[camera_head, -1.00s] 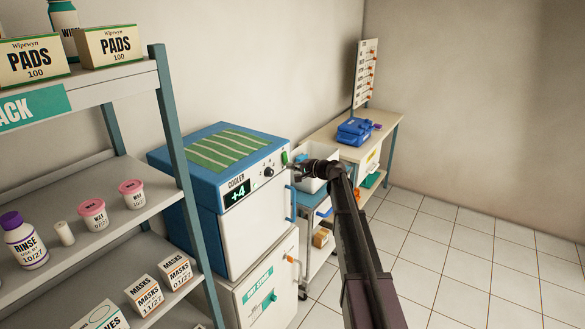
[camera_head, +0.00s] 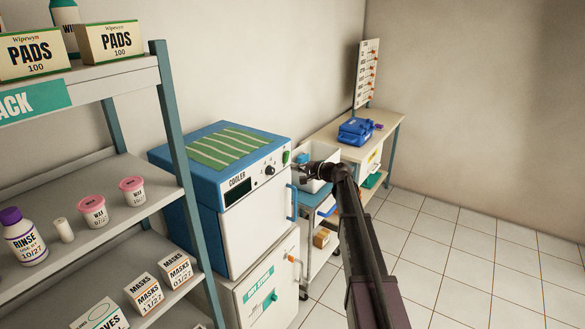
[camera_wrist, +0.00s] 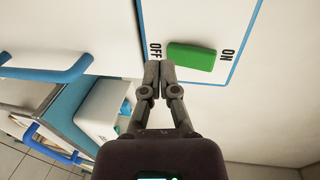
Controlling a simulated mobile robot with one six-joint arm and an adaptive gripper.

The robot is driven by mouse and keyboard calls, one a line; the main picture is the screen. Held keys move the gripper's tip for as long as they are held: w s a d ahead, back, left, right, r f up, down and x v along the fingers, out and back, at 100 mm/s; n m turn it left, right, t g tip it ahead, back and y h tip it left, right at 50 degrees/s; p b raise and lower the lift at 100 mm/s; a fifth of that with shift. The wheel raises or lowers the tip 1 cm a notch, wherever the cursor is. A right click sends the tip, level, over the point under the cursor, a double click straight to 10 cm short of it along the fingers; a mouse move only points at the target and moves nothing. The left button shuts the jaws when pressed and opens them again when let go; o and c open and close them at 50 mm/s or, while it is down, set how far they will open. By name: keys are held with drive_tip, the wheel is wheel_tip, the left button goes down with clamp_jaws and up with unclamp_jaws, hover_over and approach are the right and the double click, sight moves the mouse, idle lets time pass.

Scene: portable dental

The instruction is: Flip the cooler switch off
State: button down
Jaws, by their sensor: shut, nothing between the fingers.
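The cooler (camera_head: 255,222) is a blue and white box on a white cabinet; its display (camera_head: 238,191) is dark. Its green switch (camera_head: 286,157) shows at the right end of the front panel. In the wrist view the green rocker switch (camera_wrist: 191,56) lies between the words OFF and ON. My gripper (camera_wrist: 158,66) is shut and empty, its fingertips beside the OFF end of the switch. In the head view my gripper (camera_head: 301,171) is just right of the panel. I cannot tell whether the fingertips touch the panel.
A blue door handle (camera_wrist: 48,68) is left of my gripper in the wrist view. A trolley with a white bin (camera_head: 318,183) stands right of the cooler, close under my arm. A bench with a blue case (camera_head: 356,131) is behind. A stocked shelf (camera_head: 95,225) stands at left.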

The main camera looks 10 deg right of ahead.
drive_tip(key=s+d+f+b, duration=0.2)
drive_tip(key=s+d, duration=0.6)
drive_tip(key=shift+d+f, duration=0.25)
drive_tip(key=shift+d, duration=0.1)
drive_tip(key=shift+s+a, duration=0.1)
drive_tip(key=shift+s, duration=0.05)
drive_tip(key=s+a+f+n+g+h, duration=0.2)
drive_tip(key=s+a+f+n+g, duration=0.15)
drive_tip(key=s+a+f, duration=0.4)
drive_tip(key=s+a+f+n+g+h, duration=0.1)
drive_tip(key=s+f+g+h, duration=0.1)
drive_tip(key=s, duration=0.7)
drive_tip(key=s+f+n+g+h, duration=0.2)
drive_tip(key=s+f+g+h, duration=0.1)
drive_tip(key=s, duration=0.6)
drive_tip(key=s+a+f+n+g+h, duration=0.1)
drive_tip(key=s+h, duration=0.3)
drive_tip(key=s, duration=0.5)
drive_tip(key=shift+s+a+f+n+g+h, duration=0.15)
drive_tip(key=shift+a+f+n+g+h, duration=0.15)
drive_tip(key=shift+f+n+g, duration=0.5)
drive_tip(key=shift+f, duration=0.1)
